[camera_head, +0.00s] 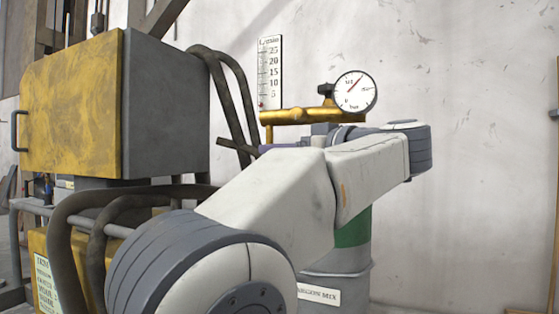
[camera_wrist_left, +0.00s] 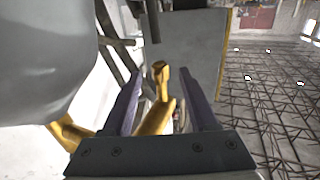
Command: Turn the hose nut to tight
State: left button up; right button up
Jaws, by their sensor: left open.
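My left gripper (camera_wrist_left: 160,72) is open, its two dark purple fingers apart. In the left wrist view a brass-coloured piece (camera_wrist_left: 156,118) with a knobbed end shows between the fingers; I cannot tell whether they touch it. I cannot make out for certain which part is the hose nut. In the head view a brass pipe (camera_head: 300,115) runs behind my left arm, with a gauge (camera_head: 355,91) on its right end. A short dark bar (camera_head: 236,147) sticks out left below the pipe. My arm hides much of what lies below the pipe. My right gripper is not in view.
A yellow and grey cabinet (camera_head: 165,105) stands at the left, with dark hoses (camera_head: 228,90) at its right side. A scale plate (camera_head: 270,72) rises behind the brass pipe. A grey drum with a green band (camera_head: 353,228) stands below my arm. The right side is open before a pale wall.

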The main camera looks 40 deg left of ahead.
pick_arm(q)
jog(key=shift+w+a+b, duration=0.15)
jog(key=shift+a+b, duration=0.1)
jog(key=shift+a, duration=0.65)
jog(key=shift+w+a+b, duration=0.1)
jog(key=shift+a+b, duration=0.15)
jog(key=shift+a, duration=0.6)
grip_shut()
jog(key=n+g+p, duration=0.1)
jog(key=g+p, duration=0.1)
jog(key=p, duration=0.1)
jog(key=n+g+p, duration=0.1)
jog(key=g+p, duration=0.1)
jog(key=p, duration=0.1)
jog(key=n+g+p, duration=0.1)
jog(key=p, duration=0.2)
jog(key=shift+w+r+n+g, duration=0.1)
jog(key=shift+r+n+g, duration=0.2)
jog(key=shift+r+g, duration=0.1)
jog(key=shift+f+n+g+p, duration=0.35)
jog(key=shift+n+g+p, duration=0.05)
jog(key=shift+g+p, duration=0.35)
